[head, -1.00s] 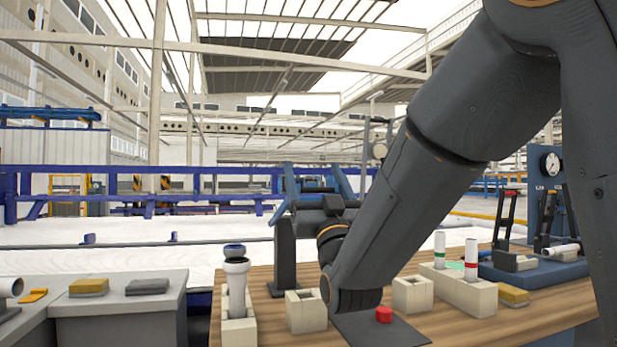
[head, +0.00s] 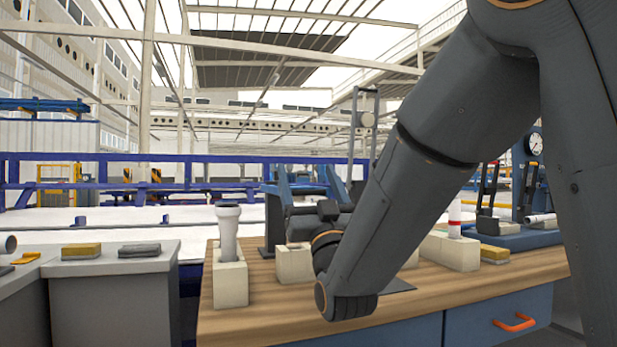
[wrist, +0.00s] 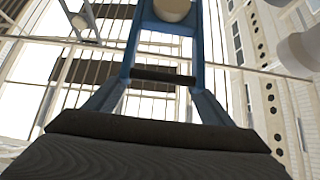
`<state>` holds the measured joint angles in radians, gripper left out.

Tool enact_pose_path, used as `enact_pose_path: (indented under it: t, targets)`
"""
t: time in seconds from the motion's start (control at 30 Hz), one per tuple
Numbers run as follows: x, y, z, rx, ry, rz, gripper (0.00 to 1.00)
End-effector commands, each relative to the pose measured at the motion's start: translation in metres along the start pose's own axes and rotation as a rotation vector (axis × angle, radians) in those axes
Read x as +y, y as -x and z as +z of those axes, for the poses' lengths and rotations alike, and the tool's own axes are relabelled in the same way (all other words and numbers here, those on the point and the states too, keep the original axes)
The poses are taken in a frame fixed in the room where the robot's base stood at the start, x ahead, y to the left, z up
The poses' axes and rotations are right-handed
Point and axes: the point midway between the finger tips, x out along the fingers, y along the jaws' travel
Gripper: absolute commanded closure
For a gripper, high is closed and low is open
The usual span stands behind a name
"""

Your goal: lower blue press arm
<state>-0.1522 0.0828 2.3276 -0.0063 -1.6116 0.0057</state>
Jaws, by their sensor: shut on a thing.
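The blue press arm (wrist: 205,100) fills the middle of the wrist view as two blue side bars with a dark crossbar (wrist: 165,76) and a pale round end above. Its blue bars (head: 335,183) show in the head view behind my forearm. A dark upright post (head: 275,222) stands beside it. My gripper (head: 298,225) is at the press arm, shut on it; its fingertips are mostly hidden. Dark ribbed parts fill the bottom of the wrist view.
A white tube (head: 228,228) stands upright in a cream block (head: 230,283) at the table's left. A red-banded tube (head: 454,218) stands in another block (head: 450,250) to the right. A grey bench (head: 115,262) is left, across a gap. My forearm hides the table's middle.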

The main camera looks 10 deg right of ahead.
Motion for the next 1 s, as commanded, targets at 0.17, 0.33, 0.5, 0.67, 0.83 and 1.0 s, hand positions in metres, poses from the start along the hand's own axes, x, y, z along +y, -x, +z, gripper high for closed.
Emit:
enact_pose_path:
  t: [0.17,0.33,0.5,0.67,0.83,1.0]
  targets:
    - [0.001,0.001,0.0,0.001,0.0,0.003,0.65]
    - [0.001,0.001,0.0,0.0,0.0,0.003,0.65]
    - [0.0,0.001,0.001,-0.001,0.0,0.001,0.14]
    - [0.0,0.001,0.001,-0.001,-0.001,0.0,0.14]
    - [0.0,0.008,0.002,-0.004,0.0,0.001,0.14]
    - [0.001,0.033,0.002,-0.005,0.0,0.001,0.14]
